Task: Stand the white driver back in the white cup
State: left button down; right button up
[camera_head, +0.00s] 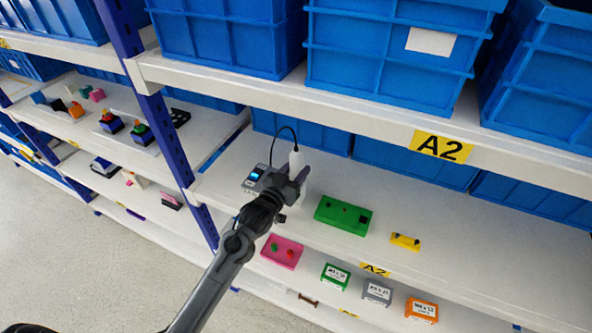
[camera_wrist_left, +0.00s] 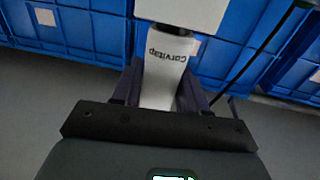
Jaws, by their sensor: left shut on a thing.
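The white driver (camera_head: 296,159) is in my left gripper (camera_head: 298,178), over the shelf beside a grey control box. In the left wrist view the driver (camera_wrist_left: 166,70), marked "Corvitap", sits between the two dark fingers (camera_wrist_left: 160,92), which are shut on it. A dark collar shows at its far end, against a plain white block (camera_wrist_left: 185,12) at the top edge. I cannot tell whether that block is the white cup. I cannot make out the cup in the head view; my gripper and arm cover part of that area. My right gripper is not in view.
A green tray (camera_head: 343,215) and a yellow block (camera_head: 405,242) lie to the right. The shelf's right side is clear.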

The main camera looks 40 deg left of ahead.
pick_arm(q)
jog(key=shift+f, duration=0.2)
dwell(0.6)
jog(key=shift+f, duration=0.3)
dwell(0.3)
jog(key=c, duration=0.5)
grip_release()
jog(key=shift+f, duration=0.1)
jog(key=shift+s, duration=0.1)
jog(key=s+d, duration=0.1)
jog(key=s, duration=0.9)
jog(key=shift+s+d, duration=0.25)
jog(key=shift+d, duration=0.05)
